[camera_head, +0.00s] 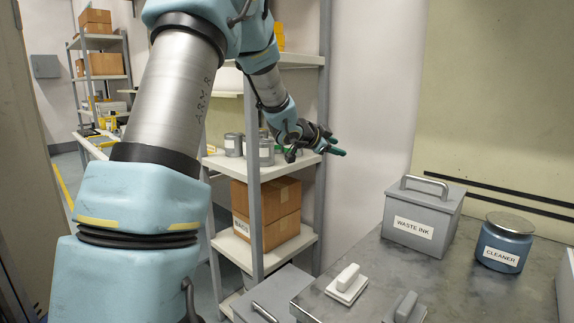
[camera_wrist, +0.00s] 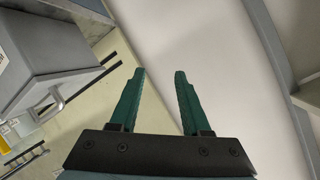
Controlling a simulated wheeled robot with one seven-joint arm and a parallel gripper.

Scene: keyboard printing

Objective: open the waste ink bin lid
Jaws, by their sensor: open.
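The waste ink bin (camera_head: 420,222) is a grey box labelled WASTE INK at the back of the grey worktop. Its lid (camera_head: 433,193) is on, with a bar handle (camera_head: 424,182) on top. In the wrist view a grey box (camera_wrist: 50,65) with a bar handle (camera_wrist: 47,103) shows at the upper left; I take it to be the same bin. My gripper (camera_head: 338,147) is in the air left of the bin and higher than it, apart from it. In the wrist view its green fingers (camera_wrist: 160,98) are spread with nothing between them.
A blue CLEANER jar (camera_head: 503,243) stands right of the bin. A white handled block (camera_head: 347,284) and a grey handled block (camera_head: 405,308) lie on the worktop (camera_head: 375,255) in front. A shelf rack (camera_head: 252,175) with cans and cardboard boxes (camera_head: 268,209) stands behind my arm.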

